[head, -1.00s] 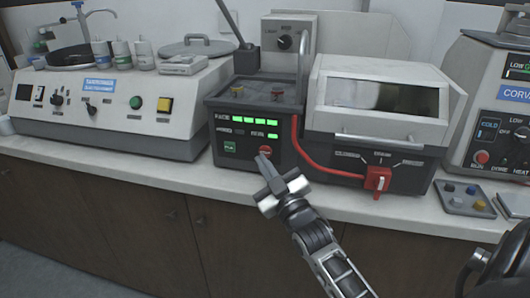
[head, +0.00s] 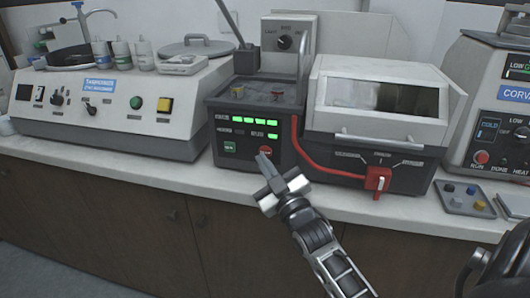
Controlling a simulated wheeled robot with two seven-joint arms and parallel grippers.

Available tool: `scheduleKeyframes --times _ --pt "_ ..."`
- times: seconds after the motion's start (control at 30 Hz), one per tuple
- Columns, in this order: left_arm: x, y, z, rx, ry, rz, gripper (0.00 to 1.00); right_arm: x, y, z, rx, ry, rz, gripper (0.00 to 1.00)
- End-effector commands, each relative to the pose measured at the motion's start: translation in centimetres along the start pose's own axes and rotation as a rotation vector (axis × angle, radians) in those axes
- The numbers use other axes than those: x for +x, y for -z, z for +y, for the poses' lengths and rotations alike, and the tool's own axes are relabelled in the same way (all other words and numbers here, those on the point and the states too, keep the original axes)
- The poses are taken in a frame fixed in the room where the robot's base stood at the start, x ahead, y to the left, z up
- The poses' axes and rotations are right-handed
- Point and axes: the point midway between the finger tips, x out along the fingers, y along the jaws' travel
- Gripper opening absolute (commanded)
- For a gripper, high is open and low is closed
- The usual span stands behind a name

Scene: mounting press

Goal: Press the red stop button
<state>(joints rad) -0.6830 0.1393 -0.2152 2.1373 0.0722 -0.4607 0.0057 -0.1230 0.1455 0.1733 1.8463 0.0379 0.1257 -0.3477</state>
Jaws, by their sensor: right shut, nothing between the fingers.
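The red stop button (head: 265,150) sits low on the front of the dark mounting press (head: 240,155), to the right of a green button (head: 229,147). My right gripper (head: 264,157) is shut and empty. Its tip is at the lower edge of the red button in the picture and covers part of it; I cannot tell whether it touches. My left gripper is not in view.
A grey tray (head: 462,197) with coloured pieces lies farther right. A polisher (head: 120,100) stands on the left.

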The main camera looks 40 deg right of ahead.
Motion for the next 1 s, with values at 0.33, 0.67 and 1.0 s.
scheduleKeyframes --times 0.33,0.67,1.0 --pt "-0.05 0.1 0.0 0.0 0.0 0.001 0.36 0.38 -0.3 0.31 -0.001 0.0 0.0 0.0" --pt "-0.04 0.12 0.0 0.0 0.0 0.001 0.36 0.5 -0.38 0.38 -0.001 0.0 0.0 0.0" --pt "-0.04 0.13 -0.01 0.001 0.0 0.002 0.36 0.84 -0.54 0.68 -0.003 -0.002 0.002 0.0"
